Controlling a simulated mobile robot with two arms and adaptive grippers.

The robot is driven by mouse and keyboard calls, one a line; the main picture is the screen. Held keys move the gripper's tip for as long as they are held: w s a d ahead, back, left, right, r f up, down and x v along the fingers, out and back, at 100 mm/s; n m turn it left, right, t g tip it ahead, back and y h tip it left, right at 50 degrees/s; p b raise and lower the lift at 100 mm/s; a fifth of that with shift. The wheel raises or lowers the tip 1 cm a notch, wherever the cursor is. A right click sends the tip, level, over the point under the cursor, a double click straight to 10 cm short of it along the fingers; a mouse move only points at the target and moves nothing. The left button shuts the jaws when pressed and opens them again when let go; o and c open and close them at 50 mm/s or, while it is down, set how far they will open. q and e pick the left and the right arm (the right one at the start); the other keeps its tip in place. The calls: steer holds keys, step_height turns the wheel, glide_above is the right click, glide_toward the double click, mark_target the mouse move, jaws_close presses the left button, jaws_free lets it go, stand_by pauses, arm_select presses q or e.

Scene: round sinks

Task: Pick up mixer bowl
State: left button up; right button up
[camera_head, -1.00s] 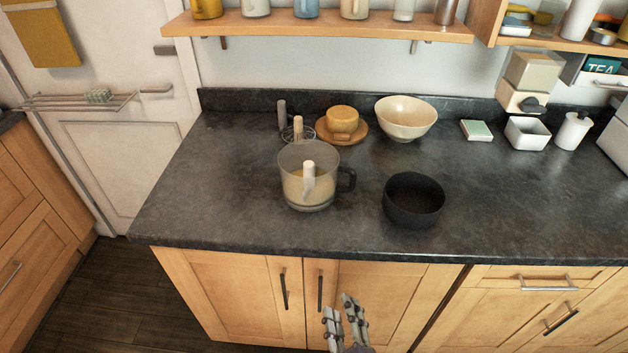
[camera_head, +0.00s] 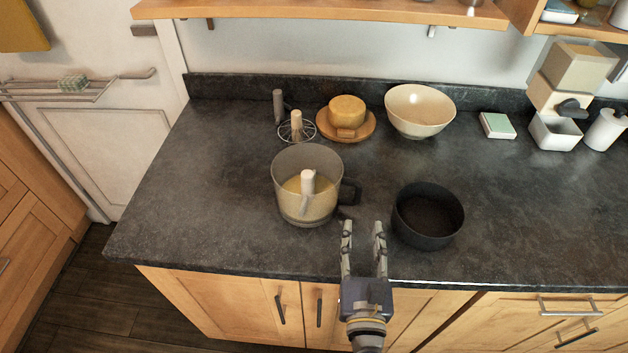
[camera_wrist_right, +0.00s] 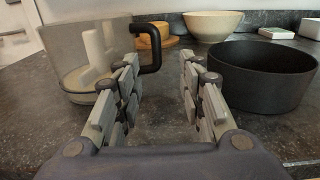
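The mixer bowl (camera_head: 306,207) is a clear container with a black handle (camera_head: 349,192), a white central post and pale contents. It stands upright on the dark counter, left of centre in the head view. In the right wrist view the mixer bowl (camera_wrist_right: 85,62) is at the upper left, its handle (camera_wrist_right: 152,46) pointing towards the middle. My right gripper (camera_head: 363,228) is open and empty at the counter's front, just right of and in front of the handle. The handle is ahead of the fingers (camera_wrist_right: 160,95), not between them. My left gripper is not in view.
A black bowl (camera_head: 428,218) stands close to the right of my right gripper. Behind are a whisk (camera_head: 296,128), cheese on a wooden board (camera_head: 346,113) and a cream bowl (camera_head: 420,111). The counter left of the mixer bowl is clear. A shelf (camera_head: 330,12) overhangs the back.

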mark_target(358, 197)
steer(key=w, duration=0.2)
steer(key=p, duration=0.1)
steer(key=shift+w+a+r, duration=0.1)
steer(key=shift+w+r, duration=0.15)
steer(key=shift+w, duration=0.45)
steer(key=w, duration=0.1)
steer(key=w+p, duration=0.1)
steer(key=w, duration=0.2)
steer(key=shift+w+a+f+p, duration=0.15)
steer(key=shift+a+p, duration=0.1)
steer(key=shift+p, duration=0.15)
steer(key=shift+w, duration=0.35)
steer(key=shift+w+f, duration=0.1)
jaws_close()
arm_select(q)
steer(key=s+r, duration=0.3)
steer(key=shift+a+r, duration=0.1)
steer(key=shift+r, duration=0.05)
